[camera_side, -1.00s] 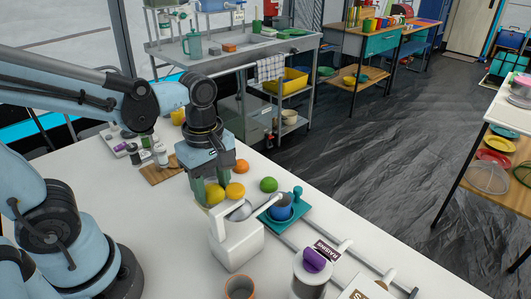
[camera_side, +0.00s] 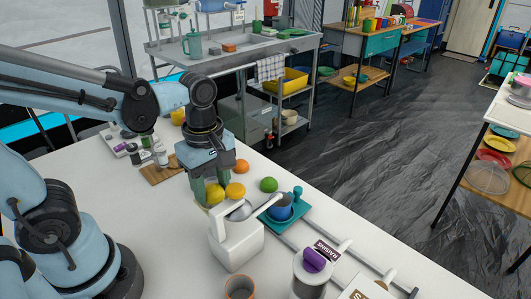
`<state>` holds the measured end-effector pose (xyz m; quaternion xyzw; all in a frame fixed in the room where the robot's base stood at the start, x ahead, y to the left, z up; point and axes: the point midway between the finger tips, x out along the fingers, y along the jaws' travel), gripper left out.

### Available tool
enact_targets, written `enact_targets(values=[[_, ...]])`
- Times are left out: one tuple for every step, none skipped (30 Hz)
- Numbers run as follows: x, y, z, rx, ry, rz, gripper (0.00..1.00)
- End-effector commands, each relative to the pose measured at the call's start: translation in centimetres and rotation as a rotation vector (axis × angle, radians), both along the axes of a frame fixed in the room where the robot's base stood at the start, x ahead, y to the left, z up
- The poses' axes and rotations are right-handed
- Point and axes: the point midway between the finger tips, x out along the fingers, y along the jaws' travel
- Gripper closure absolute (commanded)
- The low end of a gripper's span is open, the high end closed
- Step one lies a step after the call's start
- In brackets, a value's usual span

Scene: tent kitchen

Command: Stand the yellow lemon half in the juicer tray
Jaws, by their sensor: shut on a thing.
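My gripper (camera_side: 208,191) points down over the white table, behind the juicer. Its fingers are shut on a yellow lemon half (camera_side: 214,195), which shows partly between and below them. Whether it touches the table is hard to tell. A second, more orange-yellow round fruit (camera_side: 235,191) is just right of it. The white juicer (camera_side: 236,244) stands in front of my gripper, with a grey metal dish (camera_side: 241,211) at its top and a white arm reaching right. The inside of the dish is mostly hidden.
An orange (camera_side: 241,166) and a green lime (camera_side: 269,185) lie behind. A teal tray (camera_side: 293,223) with a blue cup (camera_side: 281,207) is right of the juicer. A wooden board (camera_side: 159,174) is left.

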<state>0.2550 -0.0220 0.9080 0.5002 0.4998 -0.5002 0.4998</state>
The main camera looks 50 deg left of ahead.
Motion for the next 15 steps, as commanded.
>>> enact_targets(values=[[0.01,0.0,-0.06,0.0,0.0,0.0,0.68],[0.01,0.0,-0.11,0.0,0.0,0.0,0.68],[0.02,0.0,-0.18,0.0,0.0,0.0,0.68],[0.03,-0.01,-0.24,0.0,0.0,0.0,0.68],[0.04,-0.01,-0.29,0.0,0.0,0.0,0.68],[0.04,-0.01,-0.36,0.0,0.0,0.0,0.68],[0.05,-0.01,-0.41,0.0,0.0,0.0,0.68],[0.05,-0.01,-0.46,0.0,0.0,0.0,0.68],[0.05,-0.01,-0.54,0.0,0.0,0.0,0.68],[0.05,-0.01,-0.6,0.0,0.0,0.0,0.68],[0.05,-0.01,-0.66,0.0,0.0,0.0,0.68],[0.04,0.0,-0.74,0.0,0.0,0.0,0.68],[0.04,0.0,-0.79,0.0,0.0,0.0,0.68],[0.04,0.0,-0.84,0.0,0.0,0.0,0.68],[0.05,-0.01,-0.91,0.0,0.0,0.0,0.68]])
